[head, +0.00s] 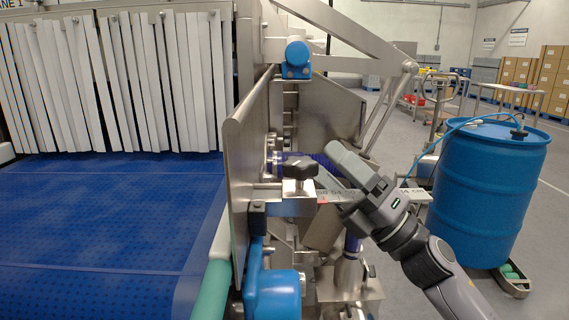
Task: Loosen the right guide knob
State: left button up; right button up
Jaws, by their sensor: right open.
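The right guide knob (299,169) is black and lobed. It sits on a metal block beside the upright steel guide plate (240,165), near the middle of the head view. My right gripper (334,168) comes in from the lower right. It is open, with its fingers pointing left towards the knob and a small gap between them and it. The nearer finger is partly hard to make out against the scale bar (372,196). My left gripper does not show.
A blue conveyor belt (100,235) lies left of the guide plate, below white curtain strips (75,85). A blue clamp-like part (296,60) sits above the knob.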

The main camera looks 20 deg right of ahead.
aim_at(285, 161)
jog(key=shift+s+a+r+n+g+p, duration=0.35)
jog(key=shift+a+n+g, duration=0.95)
jog(key=shift+n+g, duration=1.45)
jog(key=shift+s+a+r+n+g+p, duration=0.15)
jog(key=shift+a+r+n+g, duration=0.3)
jog(key=shift+a+n+g, duration=2.2)
jog(key=shift+s+r+n+g+p, duration=0.25)
jog(key=shift+n+g, duration=1.45)
jog(key=shift+n, duration=2.4)
jog(key=shift+w+r, duration=0.1)
jog(key=shift+r, duration=0.05)
jog(key=shift+c, duration=0.3)
jog(key=c, duration=0.9)
